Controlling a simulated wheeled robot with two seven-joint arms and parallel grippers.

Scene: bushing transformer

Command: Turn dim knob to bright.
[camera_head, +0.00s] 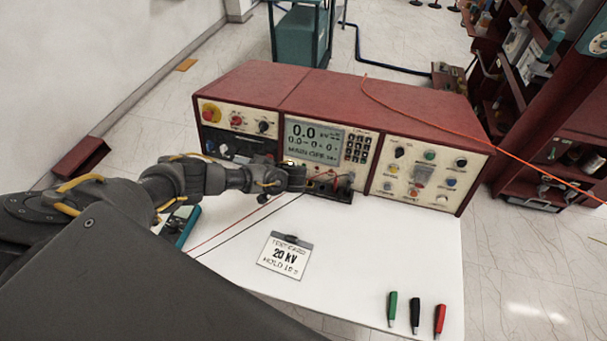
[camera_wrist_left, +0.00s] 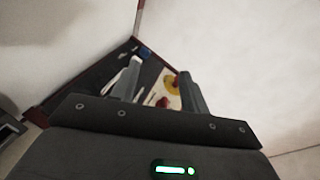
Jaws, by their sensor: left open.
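A red console with cream panels stands on the white table. Its left panel (camera_head: 221,113) has a yellow-ringed red button (camera_head: 211,112), a red knob (camera_head: 236,120) and a black knob (camera_head: 264,126). Its right panel (camera_head: 411,186) has several more knobs and buttons; labels are too small to read, so I cannot tell which is the dim knob. My left gripper (camera_head: 294,177) is in front of the console's lower middle. In the left wrist view, its open fingers (camera_wrist_left: 161,72) are apart, with part of a panel, a yellow-ringed button (camera_wrist_left: 172,83) and a red knob (camera_wrist_left: 162,101) visible between them.
The screen (camera_head: 313,140) and keypad (camera_head: 357,148) are in the middle. A "20 kV" card (camera_head: 284,256) lies on the white table (camera_head: 350,250). Green, black and red plugs (camera_head: 415,312) lie at its front right. Thin red and black cables run past my arm. A shelf (camera_head: 555,110) stands right.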

